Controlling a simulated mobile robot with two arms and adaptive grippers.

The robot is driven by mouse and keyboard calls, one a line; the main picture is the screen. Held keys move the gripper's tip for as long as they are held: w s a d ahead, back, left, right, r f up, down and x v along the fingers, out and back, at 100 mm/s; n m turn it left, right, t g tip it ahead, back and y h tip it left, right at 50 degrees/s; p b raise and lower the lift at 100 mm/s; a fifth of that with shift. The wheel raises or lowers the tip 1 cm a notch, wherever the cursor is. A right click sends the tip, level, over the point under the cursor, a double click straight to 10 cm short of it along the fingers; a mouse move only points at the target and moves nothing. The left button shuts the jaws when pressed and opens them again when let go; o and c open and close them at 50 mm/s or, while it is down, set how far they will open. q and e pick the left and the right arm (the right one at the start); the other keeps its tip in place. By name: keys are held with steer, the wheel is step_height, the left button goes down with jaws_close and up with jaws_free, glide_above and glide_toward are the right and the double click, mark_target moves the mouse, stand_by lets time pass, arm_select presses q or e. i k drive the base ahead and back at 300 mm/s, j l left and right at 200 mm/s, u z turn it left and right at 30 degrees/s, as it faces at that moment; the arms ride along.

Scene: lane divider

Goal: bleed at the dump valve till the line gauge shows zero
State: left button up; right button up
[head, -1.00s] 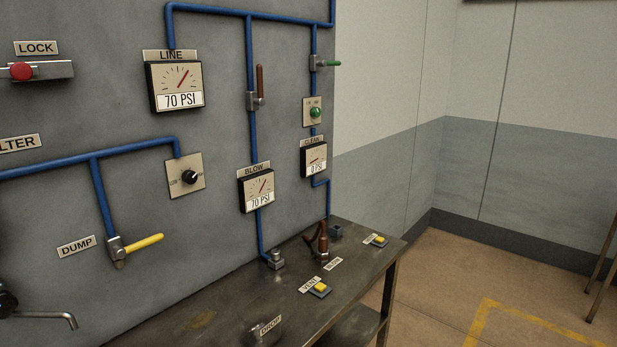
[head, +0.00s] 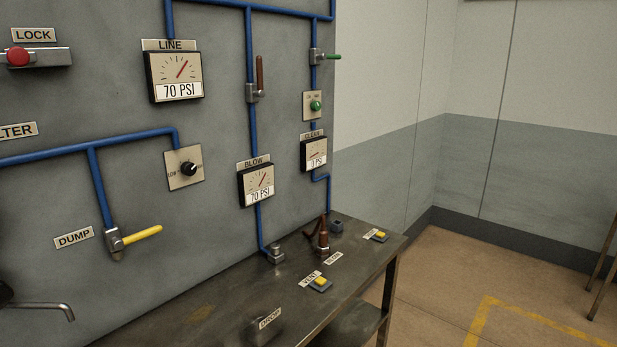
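The dump valve (head: 116,242) is on the grey panel at the lower left, under a blue pipe. Its yellow handle (head: 141,234) points right and slightly up, across the vertical pipe. The DUMP label (head: 74,237) is to its left. The line gauge (head: 175,76) hangs at the upper left under the LINE label (head: 170,45). It reads 70 PSI, with its red needle tilted up to the right. Neither of my grippers is in the head view.
The blow gauge (head: 256,185) reads 70 PSI and the clean gauge (head: 313,153) reads 0 PSI. A metal bench (head: 215,305) runs below the panel with yellow buttons. A red LOCK knob (head: 18,57) and a black dial (head: 189,169) are on the panel.

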mark_target(118, 244)
steer(key=u, duration=1.3)
